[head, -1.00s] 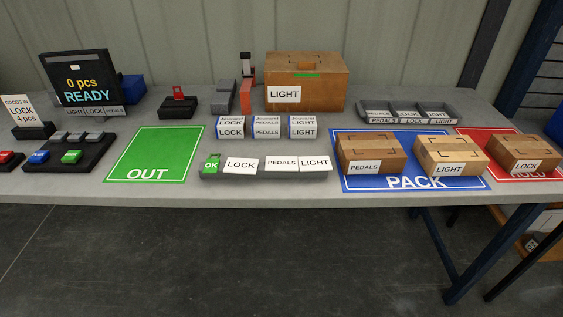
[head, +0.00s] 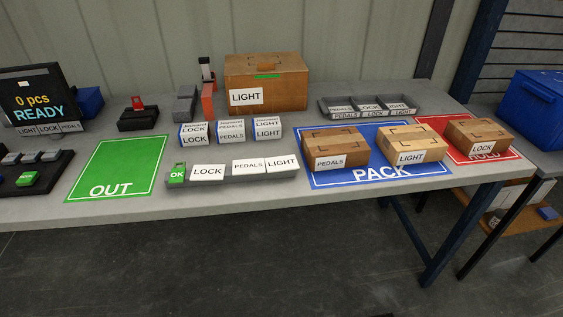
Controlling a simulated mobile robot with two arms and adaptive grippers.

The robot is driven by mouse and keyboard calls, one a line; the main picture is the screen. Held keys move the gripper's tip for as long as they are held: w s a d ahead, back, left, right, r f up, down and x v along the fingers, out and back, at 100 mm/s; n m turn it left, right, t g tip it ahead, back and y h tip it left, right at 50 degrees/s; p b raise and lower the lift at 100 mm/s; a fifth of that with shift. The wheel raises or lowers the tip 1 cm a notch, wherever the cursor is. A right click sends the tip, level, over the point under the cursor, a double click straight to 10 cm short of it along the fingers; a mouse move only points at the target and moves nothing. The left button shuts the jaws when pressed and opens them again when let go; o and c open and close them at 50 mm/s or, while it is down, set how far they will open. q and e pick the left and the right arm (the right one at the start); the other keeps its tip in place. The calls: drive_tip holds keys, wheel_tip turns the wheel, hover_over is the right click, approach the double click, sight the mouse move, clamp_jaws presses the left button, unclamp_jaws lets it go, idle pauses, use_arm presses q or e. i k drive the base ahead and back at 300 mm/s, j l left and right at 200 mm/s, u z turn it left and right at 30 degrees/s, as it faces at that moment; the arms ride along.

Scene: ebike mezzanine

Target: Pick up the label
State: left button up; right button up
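White labels stand on a grey holder strip (head: 234,180) near the table's front edge. They are the LOCK label (head: 208,172), the PEDALS label (head: 249,166) and the LIGHT label (head: 282,164), with a green OK tag (head: 177,174) at the left end. Behind them are label blocks reading LOCK (head: 194,134), PEDALS (head: 231,132) and LIGHT (head: 267,129). Which label is meant cannot be told from the view. Neither of my grippers shows in the head view.
Boxes marked PEDALS (head: 336,146) and LIGHT (head: 411,144) sit on the blue PACK mat (head: 372,176). Another box (head: 477,135) sits on the red mat (head: 437,125). A large LIGHT box (head: 289,92) stands behind. The green OUT mat (head: 118,168) is empty.

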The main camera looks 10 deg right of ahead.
sight(201, 172)
drive_tip(key=z, duration=1.5)
drive_tip(key=u, duration=1.8)
drive_tip(key=i+l+z, duration=0.25)
drive_tip(key=l, duration=0.15)
